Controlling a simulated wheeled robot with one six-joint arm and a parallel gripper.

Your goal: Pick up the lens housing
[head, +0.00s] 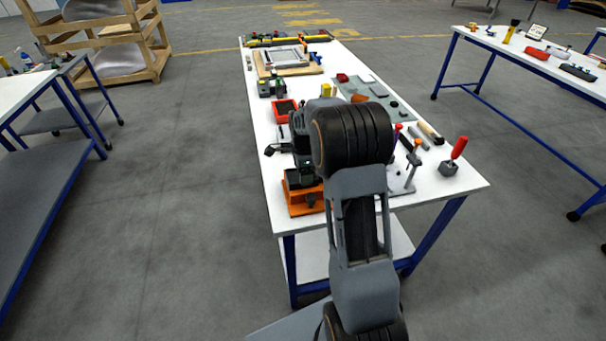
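I cannot tell for sure which object is the lens housing; the parts on the white workbench (262,165) are small, and my arm covers part of the bench top. My arm reaches over the near half of the bench. Dark parts left of its large black joint may belong to my gripper, but its fingertips cannot be made out. Whether it is open, shut or holding anything does not show.
An orange-based device (304,200) stands at the bench's near left edge. A red tray (284,110) lies farther back. A red-handled tool (455,157) stands at the near right corner. Other benches flank this one, with clear floor between.

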